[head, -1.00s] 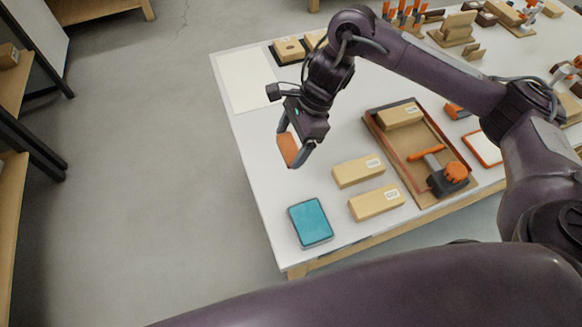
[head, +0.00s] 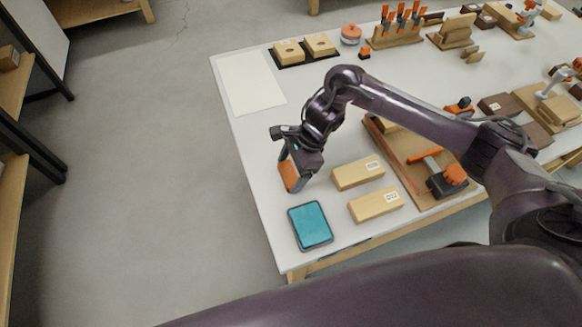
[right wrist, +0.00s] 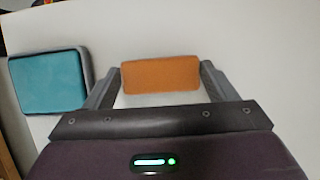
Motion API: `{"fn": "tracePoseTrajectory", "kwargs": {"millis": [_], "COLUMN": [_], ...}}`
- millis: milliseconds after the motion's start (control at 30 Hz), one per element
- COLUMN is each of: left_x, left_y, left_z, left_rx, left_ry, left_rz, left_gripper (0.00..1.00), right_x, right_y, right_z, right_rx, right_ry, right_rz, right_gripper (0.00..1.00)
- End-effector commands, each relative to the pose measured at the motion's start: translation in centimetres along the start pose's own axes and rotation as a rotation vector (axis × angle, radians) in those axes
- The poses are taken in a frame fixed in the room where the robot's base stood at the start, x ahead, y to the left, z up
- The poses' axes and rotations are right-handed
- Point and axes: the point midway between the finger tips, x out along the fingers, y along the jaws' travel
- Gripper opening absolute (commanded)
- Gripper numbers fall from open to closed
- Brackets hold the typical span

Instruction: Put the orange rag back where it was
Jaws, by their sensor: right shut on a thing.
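The orange rag (head: 289,176) is a small folded block held between the fingers of my right gripper (head: 296,174), over the left part of the white table. In the right wrist view the rag (right wrist: 160,75) spans the gap between the two fingertips of the gripper (right wrist: 160,78). I cannot tell whether it touches the table. A teal cloth on a grey tray (head: 311,225) lies on the table nearer to me; it also shows at the left of the right wrist view (right wrist: 48,82). My left gripper is not in view.
Two labelled wooden blocks (head: 358,172) (head: 376,205) lie to the right of the gripper. Beyond them is a brown tray (head: 402,150) with an orange-handled tool. A pale sheet (head: 250,82) lies at the far left corner. The table between sheet and gripper is clear.

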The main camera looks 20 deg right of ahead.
Motion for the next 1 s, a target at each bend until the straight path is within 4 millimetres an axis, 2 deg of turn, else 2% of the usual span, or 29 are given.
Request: {"fn": "tracePoseTrajectory", "kwargs": {"millis": [100, 133, 267, 300, 533, 667, 933, 1000], "left_x": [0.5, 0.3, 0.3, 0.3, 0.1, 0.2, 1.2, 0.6], "left_y": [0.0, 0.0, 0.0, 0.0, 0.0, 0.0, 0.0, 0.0], "left_z": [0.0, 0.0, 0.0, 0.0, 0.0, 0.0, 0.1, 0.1], "left_rx": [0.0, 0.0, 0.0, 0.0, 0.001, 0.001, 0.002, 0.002], "left_ry": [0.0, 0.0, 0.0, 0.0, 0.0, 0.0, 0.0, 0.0], "left_rz": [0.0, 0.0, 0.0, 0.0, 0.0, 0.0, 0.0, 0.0], "left_gripper": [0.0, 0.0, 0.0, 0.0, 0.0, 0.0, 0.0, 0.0], "right_x": [0.3, 0.2, 0.1, 0.1, 0.0, -0.9, -6.5, -8.4], "right_y": [0.0, 0.0, 0.0, 0.0, 0.0, -0.1, -0.1, -0.2], "right_z": [-0.1, -0.1, -0.1, -0.1, 0.0, 0.0, -0.1, 0.0], "right_rx": [-0.001, -0.001, 0.0, 0.0, 0.0, -0.002, -0.002, -0.002], "right_ry": [0.0, 0.0, 0.0, 0.0, 0.0, -0.001, 0.002, 0.004], "right_rz": [0.0, 0.0, 0.0, 0.0, 0.0, -0.003, -0.007, -0.007], "right_gripper": [0.61, 0.81, 0.98, 1.0, 1.0, 1.0, 1.0, 1.0]}}
